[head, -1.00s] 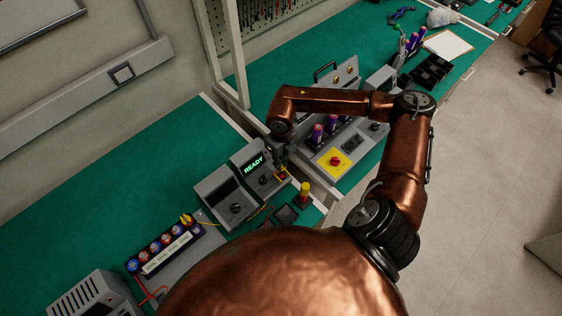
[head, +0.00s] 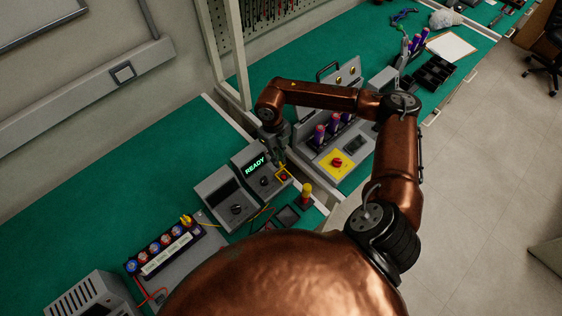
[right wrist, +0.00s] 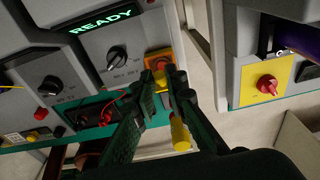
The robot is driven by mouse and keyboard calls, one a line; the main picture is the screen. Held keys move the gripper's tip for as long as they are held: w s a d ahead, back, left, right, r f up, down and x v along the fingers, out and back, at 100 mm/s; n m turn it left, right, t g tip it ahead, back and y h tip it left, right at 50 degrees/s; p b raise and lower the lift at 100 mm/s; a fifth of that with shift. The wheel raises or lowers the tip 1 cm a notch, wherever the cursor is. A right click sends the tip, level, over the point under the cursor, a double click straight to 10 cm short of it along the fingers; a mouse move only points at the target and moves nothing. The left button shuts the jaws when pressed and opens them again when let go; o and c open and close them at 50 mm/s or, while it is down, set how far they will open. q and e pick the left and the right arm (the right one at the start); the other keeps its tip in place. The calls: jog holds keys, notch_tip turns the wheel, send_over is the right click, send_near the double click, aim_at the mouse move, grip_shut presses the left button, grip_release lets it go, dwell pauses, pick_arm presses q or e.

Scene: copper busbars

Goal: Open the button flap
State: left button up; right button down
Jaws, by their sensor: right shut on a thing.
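The grey box with a green READY display (head: 255,165) stands at the bench edge. On its right side is a red button in an orange-yellow surround (head: 283,176); this surround also shows in the right wrist view (right wrist: 157,56). My right gripper (head: 281,163) reaches down to it from above. In the right wrist view, its fingertips (right wrist: 163,78) are closed around a small yellow piece, seemingly the button flap (right wrist: 160,76), just in front of the red button. The fingers partly hide the flap, so its exact angle is unclear. My left gripper is not in view.
A yellow-topped post (head: 305,190) stands close to the right of the box. A panel with a red knob on a yellow plate (head: 337,162) is across the gap. A second grey box with a knob (head: 225,196) is on the left. Thin wires run nearby.

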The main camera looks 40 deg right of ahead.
jog(key=shift+w+a+f+b, duration=0.15)
jog(key=shift+w+b, duration=0.15)
jog(key=shift+w, duration=0.55)
jog(key=shift+w+f+b, duration=0.15)
jog(key=shift+w+b, duration=0.1)
jog(key=shift+w, duration=0.6)
jog(key=c, duration=2)
grip_release()
jog(key=shift+o, duration=0.2)
notch_tip(320, 180, up, 12)
jog(key=w, duration=0.1)
jog(key=shift+w, duration=0.2)
jog(key=shift+a, duration=0.1)
